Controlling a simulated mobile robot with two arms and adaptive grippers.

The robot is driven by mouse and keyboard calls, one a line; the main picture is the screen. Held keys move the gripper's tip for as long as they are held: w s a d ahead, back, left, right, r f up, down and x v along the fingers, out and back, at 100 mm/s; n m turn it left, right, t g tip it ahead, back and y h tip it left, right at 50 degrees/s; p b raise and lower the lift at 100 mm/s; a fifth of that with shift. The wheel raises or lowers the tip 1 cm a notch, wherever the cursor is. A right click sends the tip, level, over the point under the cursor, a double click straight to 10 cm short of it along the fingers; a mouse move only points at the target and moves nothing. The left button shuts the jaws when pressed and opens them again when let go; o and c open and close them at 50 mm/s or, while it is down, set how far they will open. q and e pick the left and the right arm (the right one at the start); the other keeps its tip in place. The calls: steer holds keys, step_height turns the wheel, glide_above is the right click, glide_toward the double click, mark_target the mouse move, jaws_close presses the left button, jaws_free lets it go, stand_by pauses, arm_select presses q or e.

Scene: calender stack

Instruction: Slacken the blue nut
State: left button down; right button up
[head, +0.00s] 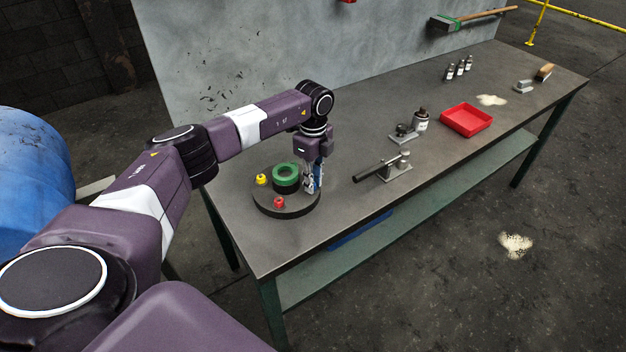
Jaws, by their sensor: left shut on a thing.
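A round dark base (288,209) stands on the workbench near its left end. It carries a green ring (286,170) in the middle, a yellow nut (261,179) at the left and a red nut (279,202) at the front. My left gripper (312,186) points down at the right side of the base. It is shut on the blue nut (318,175), of which only a part shows beside the fingers. My right gripper is out of view.
A dark-handled metal tool (378,167) lies right of the base. Behind it are a small fixture (402,133) and a bottle (421,120). A red tray (466,120) and several small bottles (459,68) stand farther along the workbench (345,210). Its front left part is clear.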

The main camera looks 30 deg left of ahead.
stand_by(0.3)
arm_select(q)
steer(key=c, duration=1.8)
jaws_free()
step_height(320, 180, up, 12)
